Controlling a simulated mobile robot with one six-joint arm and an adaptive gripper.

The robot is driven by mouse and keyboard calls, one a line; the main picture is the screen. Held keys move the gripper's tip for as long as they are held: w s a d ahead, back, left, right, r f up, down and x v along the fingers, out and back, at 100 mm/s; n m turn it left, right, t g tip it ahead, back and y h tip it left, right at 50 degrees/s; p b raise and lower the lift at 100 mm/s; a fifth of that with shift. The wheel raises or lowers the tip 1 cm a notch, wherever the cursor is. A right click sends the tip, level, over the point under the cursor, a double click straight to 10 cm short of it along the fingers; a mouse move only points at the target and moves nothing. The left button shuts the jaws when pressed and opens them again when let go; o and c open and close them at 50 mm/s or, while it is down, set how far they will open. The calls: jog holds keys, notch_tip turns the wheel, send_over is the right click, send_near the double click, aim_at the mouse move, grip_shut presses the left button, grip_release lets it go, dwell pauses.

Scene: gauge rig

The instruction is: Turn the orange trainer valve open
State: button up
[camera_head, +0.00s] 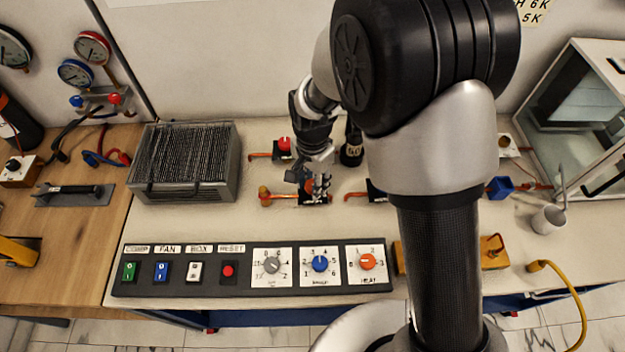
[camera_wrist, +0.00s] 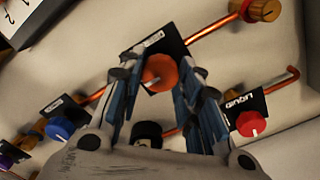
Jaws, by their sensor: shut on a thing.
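The orange trainer valve (camera_wrist: 160,73) is a round orange knob with a pale pointer line, on a black plate crossed by a copper pipe. In the wrist view it sits between the fingertips of my gripper (camera_wrist: 160,82), which is shut on it. In the head view my gripper (camera_head: 312,180) reaches down over the valve. The knob is mostly hidden there behind the fingers, and only bits of orange show.
A red knob (camera_wrist: 251,124) and a blue knob (camera_wrist: 61,128) flank the valve in the wrist view. A brass fitting (camera_wrist: 262,9) ends the pipe. A switch panel (camera_head: 252,268) lies in front and a finned grey unit (camera_head: 185,160) at left.

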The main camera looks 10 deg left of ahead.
jog(key=shift+n, duration=0.3)
jog(key=n+p, duration=0.1)
jog(key=n, duration=0.2)
jog(key=shift+n, duration=0.4)
jog(key=n+p, duration=0.1)
jog(key=n, duration=0.3)
jog(key=shift+n, duration=0.3)
jog(key=n+p, duration=0.1)
jog(key=n, duration=0.7)
jog(key=shift+n, duration=0.3)
jog(key=shift+n+p, duration=0.3)
jog(key=o, duration=1.1)
